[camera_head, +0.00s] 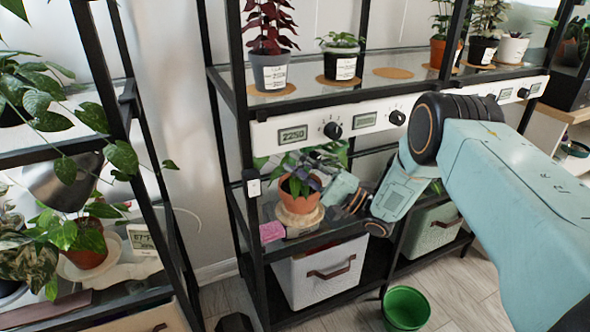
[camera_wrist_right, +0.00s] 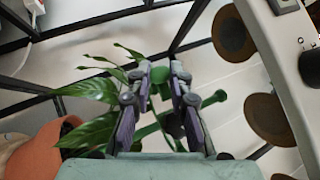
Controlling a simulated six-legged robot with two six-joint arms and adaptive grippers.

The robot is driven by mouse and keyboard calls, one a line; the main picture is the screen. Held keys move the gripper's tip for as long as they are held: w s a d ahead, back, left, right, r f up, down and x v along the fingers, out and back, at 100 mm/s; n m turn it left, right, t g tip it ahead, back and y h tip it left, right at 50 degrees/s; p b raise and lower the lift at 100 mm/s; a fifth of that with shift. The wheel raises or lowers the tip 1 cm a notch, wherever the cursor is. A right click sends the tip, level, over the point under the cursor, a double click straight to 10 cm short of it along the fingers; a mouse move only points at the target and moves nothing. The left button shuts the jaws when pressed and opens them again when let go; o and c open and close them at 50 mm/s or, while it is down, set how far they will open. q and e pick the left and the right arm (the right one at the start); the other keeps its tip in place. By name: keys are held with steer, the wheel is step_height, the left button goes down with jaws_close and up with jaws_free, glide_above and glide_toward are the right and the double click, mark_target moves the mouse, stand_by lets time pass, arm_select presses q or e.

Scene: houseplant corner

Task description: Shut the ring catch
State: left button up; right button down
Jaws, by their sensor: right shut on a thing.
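A leafy plant in a terracotta pot (camera_head: 299,196) stands on a pale saucer (camera_head: 293,219) on the middle shelf of the black rack. My right gripper (camera_head: 309,172) reaches in from the right at the plant's leaves, above the pot. In the wrist view, the fingers of my right gripper (camera_wrist_right: 161,74) are closed around a green piece, which looks like the ring catch (camera_wrist_right: 159,90). Green rods or stems run beside and below it. The fingers hide part of the catch, so I cannot tell whether its ring is closed. The pot (camera_wrist_right: 38,153) shows at lower left. My left gripper is out of view.
A shelf panel with displays and knobs (camera_head: 292,133) lies above the gripper. Rack posts stand close by. A pink object (camera_head: 272,232) lies left of the saucer. A white bin (camera_head: 318,276) is below, and a green bucket (camera_head: 405,308) is on the floor.

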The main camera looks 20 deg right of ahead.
steer(key=shift+d+n+g+y, duration=0.15)
steer(key=shift+n+g+y, duration=0.15)
steer(key=shift+g+y, duration=0.15)
steer(key=c, duration=1.2)
jaws_free()
steer(key=shift+h, duration=0.25)
steer(key=v, duration=1.2)
steer(key=shift+f, duration=0.1)
